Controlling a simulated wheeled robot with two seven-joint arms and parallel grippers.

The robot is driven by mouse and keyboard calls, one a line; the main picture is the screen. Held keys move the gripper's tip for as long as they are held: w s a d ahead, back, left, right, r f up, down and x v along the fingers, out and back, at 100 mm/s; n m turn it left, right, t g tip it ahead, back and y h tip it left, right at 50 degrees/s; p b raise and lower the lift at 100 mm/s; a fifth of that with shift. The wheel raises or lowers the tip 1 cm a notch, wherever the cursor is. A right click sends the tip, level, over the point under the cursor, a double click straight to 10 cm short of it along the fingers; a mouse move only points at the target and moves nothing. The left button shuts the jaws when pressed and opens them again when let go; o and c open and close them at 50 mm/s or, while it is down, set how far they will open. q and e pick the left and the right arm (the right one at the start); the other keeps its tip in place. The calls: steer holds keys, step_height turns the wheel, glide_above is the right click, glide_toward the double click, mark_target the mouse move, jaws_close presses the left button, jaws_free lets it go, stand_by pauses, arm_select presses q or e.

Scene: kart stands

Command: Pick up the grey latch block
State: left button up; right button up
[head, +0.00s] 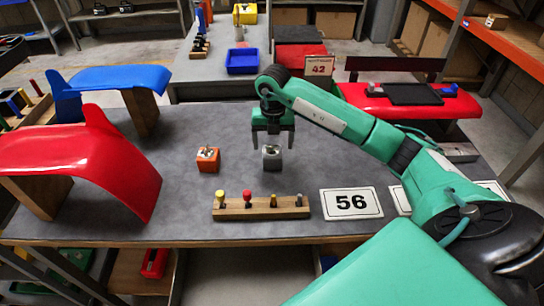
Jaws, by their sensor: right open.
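The grey latch block (271,158) stands on the grey table (225,130), right of an orange block (208,159). My right gripper (273,143) comes down over the grey latch block from behind and above, with its fingers pointing down. It is open, and its fingertips are close to the top of the block. I cannot tell whether they touch it or reach around it. My left gripper is not in view.
A wooden rack (262,207) with several coloured pegs stands in front of the blocks. Red (85,150) and blue (115,78) curved panels fill the left side. Bare table surrounds the blocks.

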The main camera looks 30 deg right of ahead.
mark_target(272, 149)
step_height(272, 149, down, 4)
steer(key=shift+a+f, duration=0.1)
steer(key=shift+a, duration=0.05)
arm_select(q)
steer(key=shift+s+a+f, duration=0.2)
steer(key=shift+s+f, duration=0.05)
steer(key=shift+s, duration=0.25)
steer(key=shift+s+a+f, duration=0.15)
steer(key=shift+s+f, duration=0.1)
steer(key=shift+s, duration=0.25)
arm_select(e)
steer(key=c, duration=1.2)
steer(key=shift+o, duration=0.2)
